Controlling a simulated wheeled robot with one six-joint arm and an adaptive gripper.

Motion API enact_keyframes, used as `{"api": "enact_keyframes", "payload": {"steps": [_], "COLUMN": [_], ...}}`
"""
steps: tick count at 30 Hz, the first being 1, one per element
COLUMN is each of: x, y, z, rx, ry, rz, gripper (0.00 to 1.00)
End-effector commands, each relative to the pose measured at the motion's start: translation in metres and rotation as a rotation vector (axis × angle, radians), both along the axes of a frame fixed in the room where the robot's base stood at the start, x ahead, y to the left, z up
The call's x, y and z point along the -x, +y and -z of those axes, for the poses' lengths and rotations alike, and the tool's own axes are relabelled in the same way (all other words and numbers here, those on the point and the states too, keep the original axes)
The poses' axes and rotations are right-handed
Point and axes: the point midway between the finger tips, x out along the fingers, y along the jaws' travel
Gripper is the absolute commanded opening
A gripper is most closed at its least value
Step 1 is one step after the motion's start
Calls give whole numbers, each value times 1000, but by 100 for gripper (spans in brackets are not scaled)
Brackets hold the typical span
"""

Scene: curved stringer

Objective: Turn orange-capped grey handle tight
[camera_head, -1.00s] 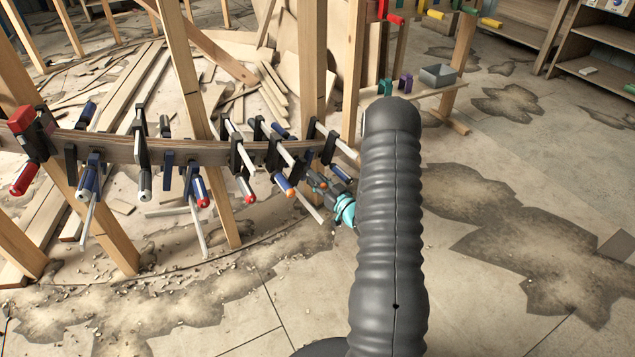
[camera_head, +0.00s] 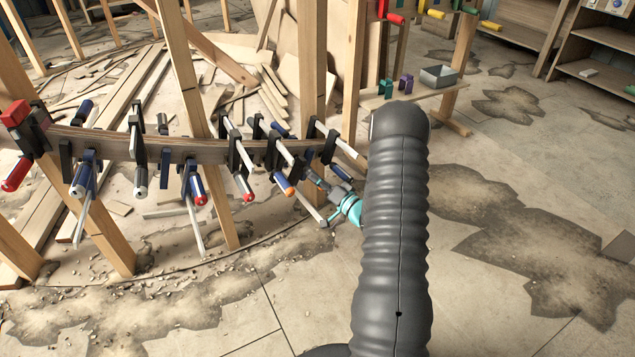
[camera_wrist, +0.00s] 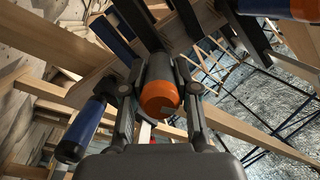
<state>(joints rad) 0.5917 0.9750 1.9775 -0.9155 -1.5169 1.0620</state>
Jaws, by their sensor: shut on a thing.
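The grey handle (camera_wrist: 158,66) with its orange cap (camera_wrist: 160,99) is in the middle of the wrist view, cap toward the camera. My gripper (camera_wrist: 162,76) has one finger on each side of it and is shut on it. In the head view my gripper (camera_head: 316,181) is at the right part of the curved wooden stringer (camera_head: 205,150), among the clamps. There the gripper and clamps hide most of the grey handle, and I cannot make out its cap.
A blue handle with an orange cap (camera_head: 287,188) hangs just left of my gripper. A blue handle (camera_wrist: 82,128) is close to the left finger in the wrist view. Several more clamps line the stringer, with wooden posts (camera_head: 312,60) behind. Open floor lies to the right.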

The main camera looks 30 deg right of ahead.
Motion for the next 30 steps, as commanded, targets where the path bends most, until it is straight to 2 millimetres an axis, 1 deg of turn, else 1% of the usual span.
{"api": "enact_keyframes", "payload": {"steps": [6,15,21,30], "x": [0,0,0,0], "y": [-1,-1,-1,-1], "z": [0,0,0,0], "rx": [-158,-294,-330,-337], "ry": [31,59,66,67], "rz": [-24,-45,-51,-51], "gripper": [0,0,0,0]}}
